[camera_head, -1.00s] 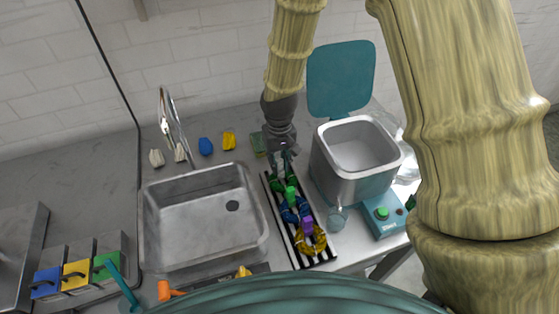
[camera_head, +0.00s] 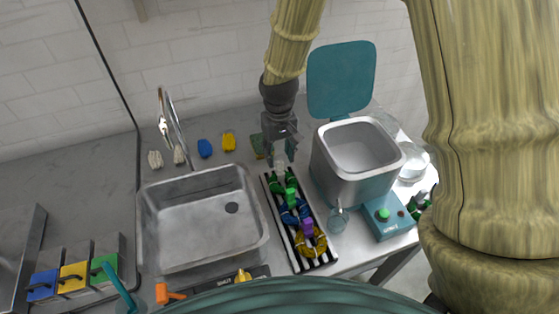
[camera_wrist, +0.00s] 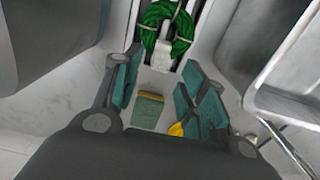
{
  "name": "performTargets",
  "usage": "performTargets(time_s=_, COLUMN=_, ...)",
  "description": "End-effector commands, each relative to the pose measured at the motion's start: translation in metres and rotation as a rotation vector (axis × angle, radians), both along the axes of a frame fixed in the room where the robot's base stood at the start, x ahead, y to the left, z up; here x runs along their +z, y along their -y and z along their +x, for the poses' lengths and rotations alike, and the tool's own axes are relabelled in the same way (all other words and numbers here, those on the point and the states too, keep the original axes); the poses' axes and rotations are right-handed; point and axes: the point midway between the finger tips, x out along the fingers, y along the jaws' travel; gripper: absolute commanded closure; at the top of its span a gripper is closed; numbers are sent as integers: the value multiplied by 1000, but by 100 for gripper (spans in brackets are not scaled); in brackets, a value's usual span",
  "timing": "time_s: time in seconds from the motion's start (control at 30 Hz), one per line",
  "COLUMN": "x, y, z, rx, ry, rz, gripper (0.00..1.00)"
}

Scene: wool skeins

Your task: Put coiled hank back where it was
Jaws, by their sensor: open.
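A green coiled hank (camera_head: 278,186) lies at the far end of a black-and-white striped rack (camera_head: 298,262), with a white piece (camera_head: 280,166) at its far end. It also shows at the top of the wrist view (camera_wrist: 181,24), with the white piece below it. A blue hank (camera_head: 290,215) and a yellow hank (camera_head: 317,243) lie nearer on the rack. My gripper (camera_head: 281,153) is open just beyond the rack's far end. In the wrist view its spread teal fingers (camera_wrist: 160,85) have nothing between them, and the green hank is beyond the tips.
A sink (camera_head: 205,220) is left of the rack. A metal bin (camera_head: 345,178) with a raised teal lid (camera_head: 341,78) stands close on the right. A green-yellow sponge (camera_head: 257,146) lies behind the rack. More green items (camera_head: 421,204) show at the right.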

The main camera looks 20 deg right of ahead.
Motion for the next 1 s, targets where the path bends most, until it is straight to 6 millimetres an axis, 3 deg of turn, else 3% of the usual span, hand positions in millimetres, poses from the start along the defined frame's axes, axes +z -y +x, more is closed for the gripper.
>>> performTargets(time_s=0.5, x=64, y=0, z=0, rx=-1, ry=1, rz=1, gripper=58)
performTargets(time_s=0.7, x=75, y=0, z=0, rx=-1, ry=0, rz=1, gripper=58)
performTargets(time_s=1.0, x=77, y=0, z=0, rx=-1, ry=-1, rz=1, gripper=58)
